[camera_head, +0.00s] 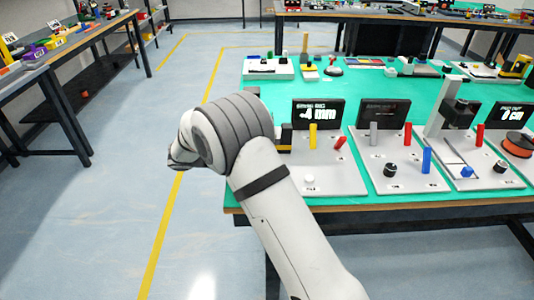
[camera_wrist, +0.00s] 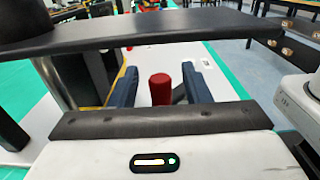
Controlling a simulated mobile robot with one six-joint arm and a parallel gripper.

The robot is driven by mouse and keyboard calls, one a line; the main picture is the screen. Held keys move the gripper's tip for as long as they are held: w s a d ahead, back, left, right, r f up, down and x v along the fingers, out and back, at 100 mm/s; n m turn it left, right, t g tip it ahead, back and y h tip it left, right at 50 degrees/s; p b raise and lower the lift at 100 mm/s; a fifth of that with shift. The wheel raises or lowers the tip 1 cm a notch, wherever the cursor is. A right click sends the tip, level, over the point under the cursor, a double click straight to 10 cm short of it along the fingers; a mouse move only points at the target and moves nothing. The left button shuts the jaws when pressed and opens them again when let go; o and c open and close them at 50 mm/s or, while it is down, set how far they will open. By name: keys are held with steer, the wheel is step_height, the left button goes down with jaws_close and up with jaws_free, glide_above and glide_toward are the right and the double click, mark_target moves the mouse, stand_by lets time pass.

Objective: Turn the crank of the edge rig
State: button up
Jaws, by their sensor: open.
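In the wrist view, a red knob (camera_wrist: 161,88) with a rounded top stands between the two dark blue fingers of my gripper (camera_wrist: 160,88). The fingers are open, one on each side of the knob, with gaps visible. The knob's lower part is hidden by my gripper body. A white plate (camera_wrist: 221,84) lies beneath. In the head view my gripper is hidden behind my arm. The leftmost rig there has a white plate (camera_head: 337,182) and a dark display (camera_head: 317,115) reading "-4 mm". I cannot tell which rig holds the knob.
More rigs stand to the right on the green bench top (camera_head: 377,89), including one with a tall grey post (camera_head: 440,105) and one with an orange disc (camera_head: 517,145). Small items line the bench's far side. The floor left of the bench is clear.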

steer(key=shift+a+r+p, duration=0.35)
steer(key=shift+a+p, duration=0.2)
steer(key=shift+p, duration=0.3)
steer(key=a+p, duration=0.1)
steer(key=p, duration=0.1)
steer(key=shift+a+p, duration=0.2)
steer(key=shift+p, duration=0.1)
steer(key=a+p, duration=0.2)
steer(key=p, duration=0.2)
steer(key=shift+a+f, duration=0.1)
steer(key=shift+a, duration=0.05)
steer(key=shift+a+f+p, duration=0.25)
steer(key=shift+a+p, duration=0.1)
steer(key=shift+p, duration=0.3)
